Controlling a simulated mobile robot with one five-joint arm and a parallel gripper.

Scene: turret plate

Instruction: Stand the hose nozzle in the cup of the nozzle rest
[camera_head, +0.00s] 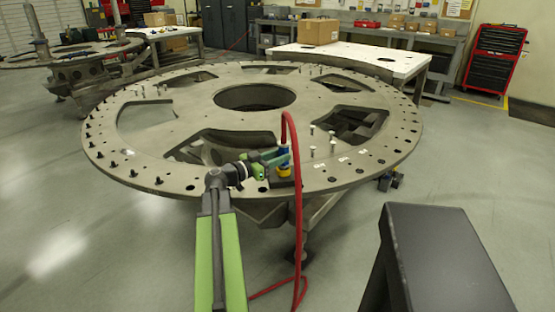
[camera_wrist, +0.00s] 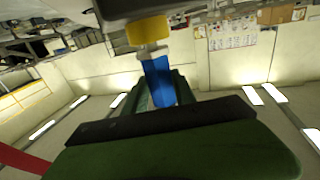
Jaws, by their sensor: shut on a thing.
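The hose nozzle (camera_head: 283,159) is blue with a yellow lower end, and stands roughly upright in the head view. My gripper (camera_head: 275,157) is shut on its blue part, at the near rim of the turret plate. In the upside-down wrist view, the blue body (camera_wrist: 158,80) sits between my fingers (camera_wrist: 160,98). The yellow end (camera_wrist: 148,30) meets or overlaps a dark block at the top edge. A small dark base (camera_head: 285,182), probably the nozzle rest, shows directly below the yellow end. Its cup is not clearly visible, so I cannot tell whether the nozzle is inside.
A red hose (camera_head: 297,210) loops over the nozzle and hangs past the rim to the floor. Several pale pegs (camera_head: 332,143) stand right of the nozzle on the turret plate (camera_head: 190,115). Large openings cut the plate. A dark box-shaped block (camera_head: 440,255) stands at front right.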

